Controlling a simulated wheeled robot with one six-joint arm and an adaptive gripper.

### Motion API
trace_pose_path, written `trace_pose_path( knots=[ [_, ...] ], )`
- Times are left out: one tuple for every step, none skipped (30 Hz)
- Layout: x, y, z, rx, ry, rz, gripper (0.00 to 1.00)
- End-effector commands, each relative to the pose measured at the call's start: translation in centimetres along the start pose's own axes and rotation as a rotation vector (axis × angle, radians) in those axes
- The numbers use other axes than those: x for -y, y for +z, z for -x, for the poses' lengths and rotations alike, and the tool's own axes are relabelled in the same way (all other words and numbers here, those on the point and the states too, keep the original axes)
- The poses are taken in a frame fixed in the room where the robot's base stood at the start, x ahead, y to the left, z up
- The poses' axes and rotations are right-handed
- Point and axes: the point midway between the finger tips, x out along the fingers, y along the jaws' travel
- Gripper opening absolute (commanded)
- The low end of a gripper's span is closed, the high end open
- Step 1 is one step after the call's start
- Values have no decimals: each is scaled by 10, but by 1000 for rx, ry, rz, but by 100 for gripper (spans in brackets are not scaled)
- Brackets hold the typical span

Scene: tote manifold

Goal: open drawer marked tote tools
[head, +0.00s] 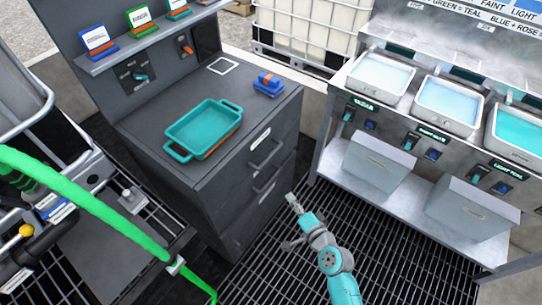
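A dark grey cabinet (226,196) stands left of centre, with drawers in its right-hand face. The upper drawer (281,150) has a bar handle and a white label above it. The lower drawer (281,180) has a similar bar handle. Both look closed. The label writing is too small to read, so I cannot tell which is marked tote tools. My gripper (292,199) is at the end of the teal arm, low in front of the cabinet's right corner and apart from the handles in the picture. It is too small to show whether its fingers are open.
A teal tray (204,126) and a blue-orange item (268,85) lie on the cabinet top. A metal bench (329,163) with several basins and grey boxes stands on the right. A green hose (110,213) crosses the left. Grated floor (395,255) lies open between cabinet and bench.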

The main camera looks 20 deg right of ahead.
Motion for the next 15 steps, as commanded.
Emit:
trace_pose_path(
  knots=[
    [10,-10,-19,10,-22,-41,39],
    [14,-13,-28,18,-32,-67,39],
    [21,-18,-38,29,-46,-96,39],
    [25,-21,-45,36,-55,-115,39],
    [29,-24,-51,44,-63,-134,39],
    [34,-27,-58,53,-72,-154,39],
    [37,-29,-62,58,-78,-168,39],
    [39,-31,-66,63,-83,-178,39],
    [42,-33,-70,69,-89,-189,39],
    [44,-34,-72,72,-92,-197,39],
    [45,-35,-74,74,-94,-202,39],
    [46,-36,-76,77,-96,-207,39],
    [47,-36,-78,78,-97,-210,39],
    [47,-36,-81,79,-98,-211,39],
    [48,-36,-84,79,-99,-211,39]
  ],
)
